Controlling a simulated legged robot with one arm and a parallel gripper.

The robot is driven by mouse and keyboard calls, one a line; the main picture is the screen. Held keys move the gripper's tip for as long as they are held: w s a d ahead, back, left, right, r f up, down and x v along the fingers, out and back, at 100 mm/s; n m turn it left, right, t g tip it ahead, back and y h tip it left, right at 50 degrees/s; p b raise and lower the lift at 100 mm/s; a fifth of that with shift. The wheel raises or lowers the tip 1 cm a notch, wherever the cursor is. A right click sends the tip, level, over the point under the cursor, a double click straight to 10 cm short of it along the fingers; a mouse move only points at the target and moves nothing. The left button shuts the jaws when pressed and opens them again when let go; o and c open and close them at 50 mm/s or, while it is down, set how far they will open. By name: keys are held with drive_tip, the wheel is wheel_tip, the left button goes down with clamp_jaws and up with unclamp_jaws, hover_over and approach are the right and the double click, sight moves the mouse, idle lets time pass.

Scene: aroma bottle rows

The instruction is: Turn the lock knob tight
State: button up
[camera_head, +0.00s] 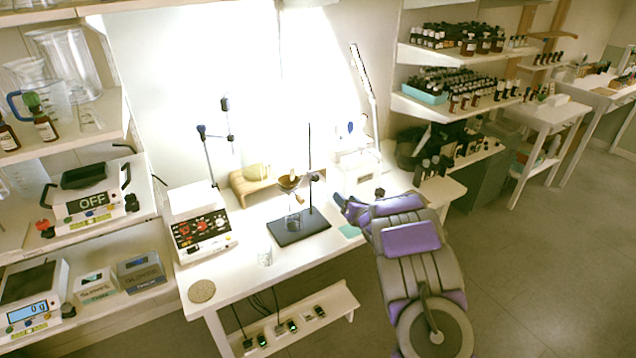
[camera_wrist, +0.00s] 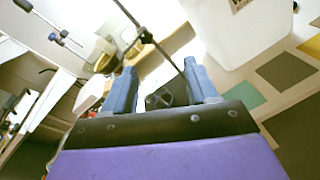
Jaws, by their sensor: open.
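A lab stand with a thin dark upright rod (camera_head: 310,150) rises from a black base plate (camera_head: 290,234) on the white bench. A small dark clamp knob (camera_head: 314,177) sits partway up the rod; the clamp also shows in the wrist view (camera_wrist: 146,37), up and left of my fingertips. A dark-topped funnel (camera_head: 289,182) and a glass vessel (camera_head: 293,221) are beside the rod. My gripper (camera_head: 343,203) is right of the stand, apart from it. Its blue fingers (camera_wrist: 161,70) are open.
A control box (camera_head: 200,233) and wooden riser (camera_head: 251,180) stand left of the rod. A teal mat (camera_head: 350,232) lies to its right and a small glass beaker (camera_head: 264,257) at the front. Bottle shelves (camera_head: 465,55) are at right. The bench's front left is mostly clear.

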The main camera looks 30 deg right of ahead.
drive_tip(key=f+n+t+y, duration=0.1)
drive_tip(key=f+n, duration=0.1)
drive_tip(key=n+b, duration=0.1)
drive_tip(key=b, duration=0.1)
approach(317, 178)
drive_tip(key=shift+t+y, duration=0.4)
drive_tip(key=w, duration=0.2)
drive_tip(key=w+f, duration=0.1)
drive_tip(key=w, duration=0.2)
drive_tip(key=shift+d, duration=0.1)
drive_tip(key=shift+w+f, duration=0.1)
drive_tip(key=shift+w, duration=0.2)
drive_tip(key=shift+w+b, duration=0.4)
drive_tip(key=shift+w, duration=1.45)
